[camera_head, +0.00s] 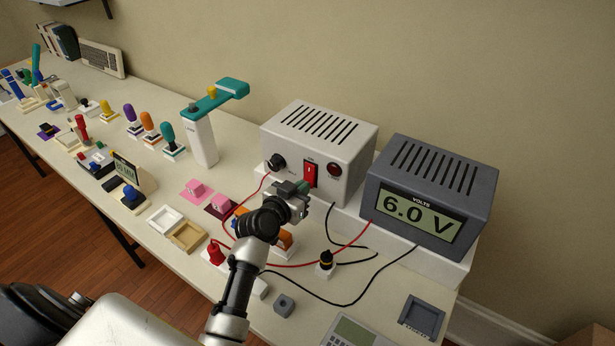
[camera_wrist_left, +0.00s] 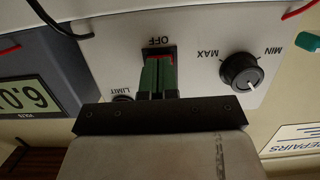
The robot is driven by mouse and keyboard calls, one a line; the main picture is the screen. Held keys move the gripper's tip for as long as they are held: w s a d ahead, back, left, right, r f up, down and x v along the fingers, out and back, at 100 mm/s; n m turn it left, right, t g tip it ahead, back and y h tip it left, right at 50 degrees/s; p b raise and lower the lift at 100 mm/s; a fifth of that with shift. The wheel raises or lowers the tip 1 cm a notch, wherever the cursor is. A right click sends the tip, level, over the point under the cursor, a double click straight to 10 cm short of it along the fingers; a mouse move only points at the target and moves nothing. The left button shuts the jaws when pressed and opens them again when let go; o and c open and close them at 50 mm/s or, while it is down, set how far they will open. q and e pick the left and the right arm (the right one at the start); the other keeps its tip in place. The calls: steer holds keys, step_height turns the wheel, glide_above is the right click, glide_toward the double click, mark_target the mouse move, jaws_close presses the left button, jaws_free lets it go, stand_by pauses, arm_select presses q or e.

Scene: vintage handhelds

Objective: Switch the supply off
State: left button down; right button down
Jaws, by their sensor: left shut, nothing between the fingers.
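The supply (camera_head: 350,142) is a light grey box with a vented top at the back of the table. Its front has a black knob (camera_head: 276,162), a red switch (camera_head: 310,172) and a dark red lamp (camera_head: 334,170). My left gripper (camera_head: 302,187) is shut and empty, right in front of the switch. In the left wrist view, upside down, its green fingertips (camera_wrist_left: 158,76) overlap the black-framed switch beside the OFF label (camera_wrist_left: 158,41). They hide most of the switch, so contact and its position are unclear. The knob (camera_wrist_left: 240,71) is beside it. My right gripper is not in view.
A dark grey voltmeter (camera_head: 428,195) reading 6.0 V stands right of the supply. Red and black leads (camera_head: 345,303) loop over the table in front. A teal-topped white post (camera_head: 203,140) stands to the left, with several small coloured items beyond. A grey tray (camera_head: 421,317) lies front right.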

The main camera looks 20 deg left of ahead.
arm_select(q)
steer(key=shift+w, duration=0.1)
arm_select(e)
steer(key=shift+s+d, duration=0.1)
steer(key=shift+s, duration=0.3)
arm_select(q)
steer(key=shift+w, duration=0.15)
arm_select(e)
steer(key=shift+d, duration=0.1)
arm_select(q)
steer(key=shift+r, duration=0.1)
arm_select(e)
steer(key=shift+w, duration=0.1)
arm_select(q)
steer(key=f+b+v, duration=0.1)
steer(key=v, duration=1.3)
steer(key=shift+s, duration=0.45)
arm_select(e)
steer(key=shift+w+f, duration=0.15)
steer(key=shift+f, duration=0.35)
